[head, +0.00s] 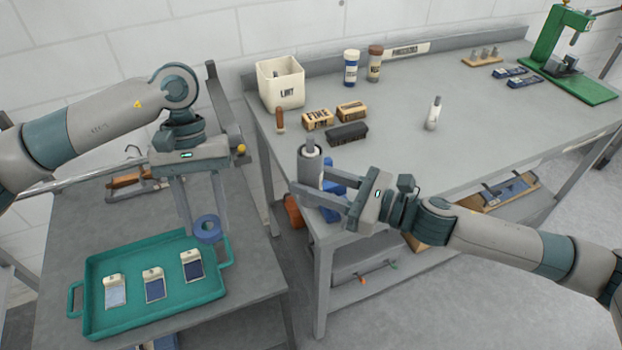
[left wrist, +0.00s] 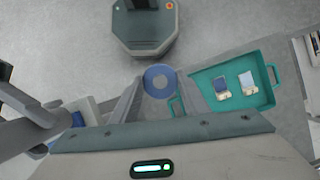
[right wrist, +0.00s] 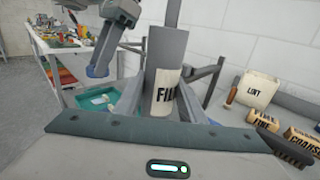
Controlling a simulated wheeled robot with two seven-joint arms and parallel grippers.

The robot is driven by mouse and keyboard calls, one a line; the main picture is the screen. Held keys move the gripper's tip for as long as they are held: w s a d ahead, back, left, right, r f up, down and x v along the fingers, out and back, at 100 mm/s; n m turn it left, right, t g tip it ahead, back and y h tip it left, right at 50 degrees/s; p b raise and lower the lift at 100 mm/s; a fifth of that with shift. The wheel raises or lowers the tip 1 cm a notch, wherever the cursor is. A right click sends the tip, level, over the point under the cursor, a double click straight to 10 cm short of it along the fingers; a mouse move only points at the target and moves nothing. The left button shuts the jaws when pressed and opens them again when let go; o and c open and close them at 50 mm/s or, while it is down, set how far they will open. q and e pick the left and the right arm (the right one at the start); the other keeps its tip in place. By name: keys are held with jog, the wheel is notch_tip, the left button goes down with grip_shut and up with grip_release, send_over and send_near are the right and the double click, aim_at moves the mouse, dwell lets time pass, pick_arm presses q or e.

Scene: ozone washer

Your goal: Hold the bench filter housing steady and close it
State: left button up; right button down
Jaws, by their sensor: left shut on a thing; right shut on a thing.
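The filter housing (head: 311,172) is a grey upright cylinder at the bench's near left corner. My right gripper (head: 318,190) is shut around the housing. In the right wrist view, the housing (right wrist: 163,75) shows a cream label with partly hidden letters. My left gripper (head: 206,226) is shut on a blue ring-shaped cap (head: 208,229), held above the right side of the teal tray and apart from the housing. The cap also shows between the fingers in the left wrist view (left wrist: 160,81).
The teal tray (head: 90,268) holds three small packets on the left table. A blue object (head: 334,172) sits beside the housing. The bench's middle is mostly clear.

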aim_at(307, 137)
pick_arm(q)
jog(key=w+d+r+n+h, duration=0.1)
jog(key=w+d+r+n, duration=0.1)
jog(key=d+r, duration=0.4)
jog(key=w+d+r+n+t+h, duration=0.1)
jog(key=w+d+r+n, duration=0.2)
jog(key=d+r, duration=0.3)
jog(key=w+d+r+n, duration=0.2)
jog(key=d+r+n, duration=0.1)
jog(key=d+r, duration=0.3)
jog(key=shift+w+d+r+t+h, duration=0.15)
jog(key=shift+d+r+t+h, duration=0.25)
jog(key=shift+d, duration=0.2)
jog(key=shift+f, duration=0.15)
jog(key=shift+f, duration=1.9)
jog(key=shift+f, duration=0.8)
jog(key=shift+f, duration=0.55)
